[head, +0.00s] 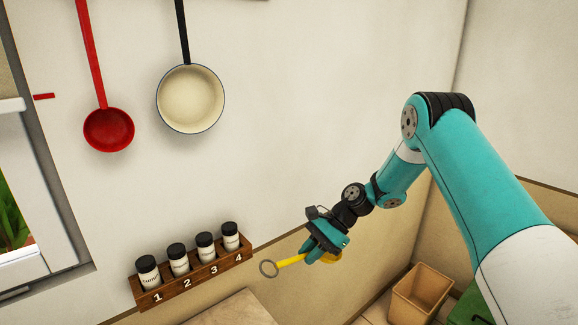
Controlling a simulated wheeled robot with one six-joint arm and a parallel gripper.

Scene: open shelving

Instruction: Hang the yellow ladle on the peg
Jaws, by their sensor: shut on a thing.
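My gripper (315,250) is shut on the yellow ladle (291,260), in the lower middle of the head view. The ladle's handle sticks out to the left of the jaws and ends in a grey ring (268,269). A yellow part, likely its bowl, shows to the right behind the gripper and is mostly hidden. The ladle is well below the hanging utensils and apart from the spice rack. I cannot make out the peg; the upper ends of the hanging utensils are cut off by the top edge.
A red ladle (108,130) and a cream pan (190,99) hang on the wall at upper left. A spice rack (195,278) with numbered jars is at lower left. A wooden bin (420,292) stands at lower right. The wall right of the pan is bare.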

